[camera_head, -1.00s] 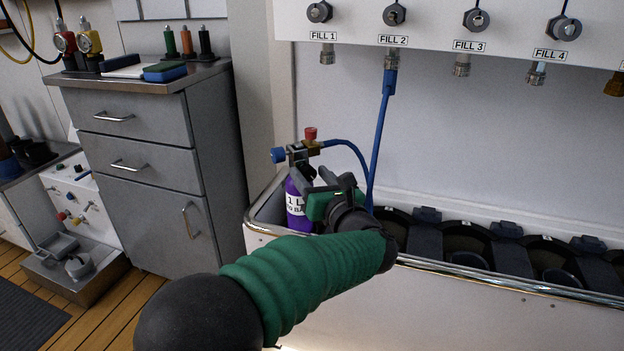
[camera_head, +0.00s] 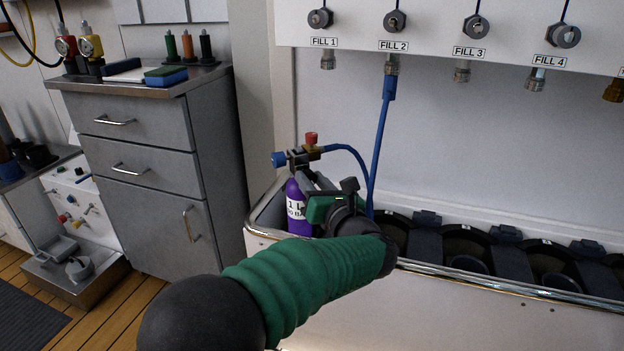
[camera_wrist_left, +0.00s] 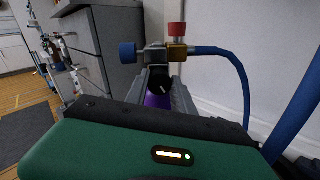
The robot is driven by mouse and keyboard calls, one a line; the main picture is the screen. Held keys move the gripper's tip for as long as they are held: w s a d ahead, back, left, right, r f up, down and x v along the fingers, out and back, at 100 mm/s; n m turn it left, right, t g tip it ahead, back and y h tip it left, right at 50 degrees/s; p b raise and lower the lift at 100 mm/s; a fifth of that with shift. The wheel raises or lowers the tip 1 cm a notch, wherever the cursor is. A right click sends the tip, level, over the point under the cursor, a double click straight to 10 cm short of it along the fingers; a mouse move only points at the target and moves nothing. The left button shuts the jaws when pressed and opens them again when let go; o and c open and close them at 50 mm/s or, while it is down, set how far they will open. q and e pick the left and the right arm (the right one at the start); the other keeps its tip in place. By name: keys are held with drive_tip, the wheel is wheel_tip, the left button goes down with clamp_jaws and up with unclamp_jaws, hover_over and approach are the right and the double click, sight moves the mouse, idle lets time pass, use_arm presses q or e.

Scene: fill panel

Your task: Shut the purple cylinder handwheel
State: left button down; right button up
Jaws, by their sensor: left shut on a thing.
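The purple cylinder (camera_head: 297,207) stands upright at the left end of the trough, with a white label. Its valve carries a blue knob (camera_head: 279,159) on the left and a brass block with a red knob (camera_head: 311,138) on the right. My left gripper (camera_head: 312,182) reaches in from the front at the valve. The gripper hides part of the cylinder. My right gripper is not in view.
A blue hose (camera_head: 346,148) runs from the brass block, and a blue hose (camera_head: 380,135) hangs from FILL 2. Black cylinder holders (camera_head: 465,243) line the trough (camera_head: 520,298) to the right. A grey cabinet (camera_head: 150,170) stands to the left.

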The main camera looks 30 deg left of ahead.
use_arm(q)
drive_tip(key=m+p, duration=0.2)
drive_tip(key=m, duration=0.1)
drive_tip(key=m+p, duration=0.2)
drive_tip(key=m, duration=0.1)
drive_tip(key=shift+w+d+r+p, duration=0.1)
drive_tip(key=shift+r+p, duration=0.1)
drive_tip(key=shift+p, duration=0.2)
drive_tip(key=m+p, duration=1)
drive_tip(key=p, duration=0.1)
drive_tip(key=shift+g+p, duration=0.4)
drive_tip(key=m+p, duration=0.3)
drive_tip(key=p, duration=0.1)
drive_tip(key=m+p, duration=0.8)
drive_tip(key=shift+d+f, duration=0.1)
drive_tip(key=shift+f, duration=0.15)
drive_tip(key=m+p, duration=0.3)
drive_tip(key=shift+f+m, duration=0.1)
drive_tip(key=shift+m, duration=0.2)
drive_tip(key=shift+s+f+m+y+p, duration=0.15)
drive_tip(key=shift+m+p, duration=0.75)
drive_tip(key=shift+m, duration=0.9)
drive_tip(key=shift+m+y+p, duration=0.1)
drive_tip(key=shift+m+p, duration=0.75)
drive_tip(key=shift+m, duration=0.95)
drive_tip(key=shift+s+f+m+y+p, duration=0.15)
drive_tip(key=shift+m+p, duration=0.75)
drive_tip(key=shift+m, duration=0.9)
